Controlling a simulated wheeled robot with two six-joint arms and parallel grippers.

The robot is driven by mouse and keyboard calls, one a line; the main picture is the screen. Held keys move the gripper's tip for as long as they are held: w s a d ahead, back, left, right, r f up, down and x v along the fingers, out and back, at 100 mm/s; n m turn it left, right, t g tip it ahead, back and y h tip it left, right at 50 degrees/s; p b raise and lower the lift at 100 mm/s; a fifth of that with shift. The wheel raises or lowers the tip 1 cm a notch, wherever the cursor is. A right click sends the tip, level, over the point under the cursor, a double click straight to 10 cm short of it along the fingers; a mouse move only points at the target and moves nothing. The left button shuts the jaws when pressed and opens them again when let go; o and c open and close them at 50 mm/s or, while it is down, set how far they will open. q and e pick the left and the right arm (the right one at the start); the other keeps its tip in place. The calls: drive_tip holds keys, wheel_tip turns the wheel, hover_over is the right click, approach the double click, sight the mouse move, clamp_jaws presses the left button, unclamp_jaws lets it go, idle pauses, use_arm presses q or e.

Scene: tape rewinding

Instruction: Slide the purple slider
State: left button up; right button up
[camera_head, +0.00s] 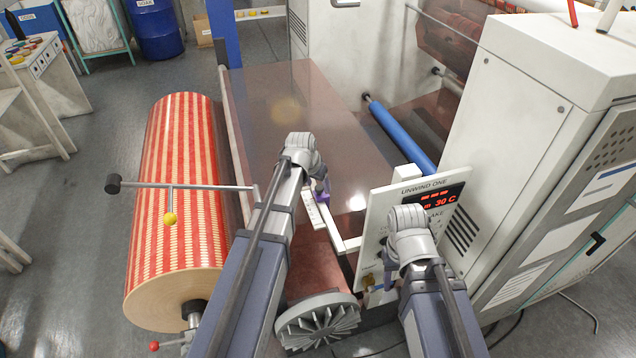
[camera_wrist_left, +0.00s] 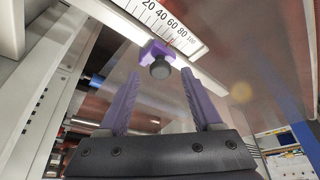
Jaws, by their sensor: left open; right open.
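In the head view, my left gripper (camera_head: 321,190) is over the scale (camera_head: 314,211) and hides most of the slider. My right gripper (camera_head: 388,274) is open beside the control panel, mostly hidden by its own wrist.
A large red-and-cream roll (camera_head: 180,190) lies to the left. The control panel (camera_head: 436,190) with a red display stands to the right, before a white cabinet (camera_head: 530,110). A blue roller (camera_head: 400,135) lies behind. A grey ribbed wheel (camera_head: 316,322) is at the front.

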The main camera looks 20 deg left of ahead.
use_arm(q)
drive_tip(key=p+v, duration=0.5)
drive_tip(key=v, duration=0.1)
drive_tip(key=shift+r, duration=0.2)
drive_tip(key=s+d+f+g+y, duration=0.1)
drive_tip(key=s+d+g, duration=0.1)
drive_tip(key=s+d, duration=0.6)
drive_tip(key=s+d+f+m+g+y+b, duration=0.1)
drive_tip(key=s+d, duration=0.6)
drive_tip(key=s, duration=0.7)
drive_tip(key=shift+s+d+f+m+g, duration=0.35)
drive_tip(key=shift+f+g, duration=0.15)
drive_tip(key=shift+g, duration=0.5)
drive_tip(key=shift+w, duration=0.1)
